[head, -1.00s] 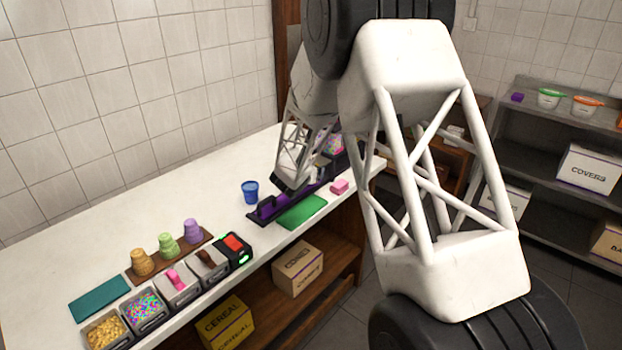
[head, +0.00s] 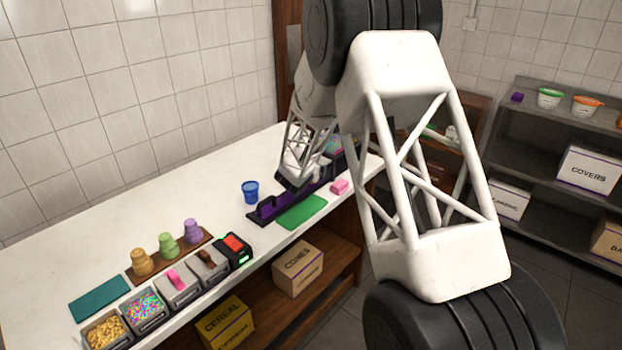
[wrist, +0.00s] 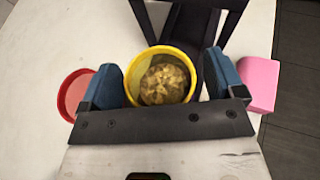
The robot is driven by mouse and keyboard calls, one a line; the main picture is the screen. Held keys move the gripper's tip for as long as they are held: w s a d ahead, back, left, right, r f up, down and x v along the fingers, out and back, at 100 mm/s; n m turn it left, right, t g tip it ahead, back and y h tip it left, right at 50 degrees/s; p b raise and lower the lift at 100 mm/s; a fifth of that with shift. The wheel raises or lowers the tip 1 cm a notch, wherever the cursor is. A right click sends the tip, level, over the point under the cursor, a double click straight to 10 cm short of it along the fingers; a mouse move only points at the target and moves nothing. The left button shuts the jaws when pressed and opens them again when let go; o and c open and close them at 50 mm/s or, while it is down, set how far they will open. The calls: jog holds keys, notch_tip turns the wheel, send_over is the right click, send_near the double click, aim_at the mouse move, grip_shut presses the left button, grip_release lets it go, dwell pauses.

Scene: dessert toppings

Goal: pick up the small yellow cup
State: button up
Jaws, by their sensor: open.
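The small yellow cup (wrist: 132,75) is in the wrist view, seen from above, with a lumpy brownish-yellow filling inside. My gripper (wrist: 163,78) is open, with one blue fingertip to the left of the cup and one to the right. The left fingertip is close to the cup's side; a narrow gap shows on the right. I cannot tell whether either finger touches it. The lower part of the cup is hidden by the gripper's dark bar. In the head view I cannot make out the yellow cup or the fingertips behind my arm.
A red round container (wrist: 72,92) stands left of the gripper, and a pink block (wrist: 260,84) is close on the right. A black and purple holder (head: 268,208), a blue cup (head: 250,192) and a green mat (head: 301,212) are nearby. The counter's left part (head: 90,240) has free room.

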jog(key=shift+c, duration=0.3)
jog(key=c, duration=1)
jog(key=shift+r, duration=0.2)
jog(key=shift+r, duration=0.9)
jog(key=shift+s+r, duration=0.35)
jog(key=shift+r, duration=0.4)
jog(key=s+d+r, duration=0.1)
jog(key=s, duration=1.4)
jog(key=shift+d+r, duration=0.15)
jog(key=shift+d, duration=0.25)
jog(key=shift+s, duration=0.1)
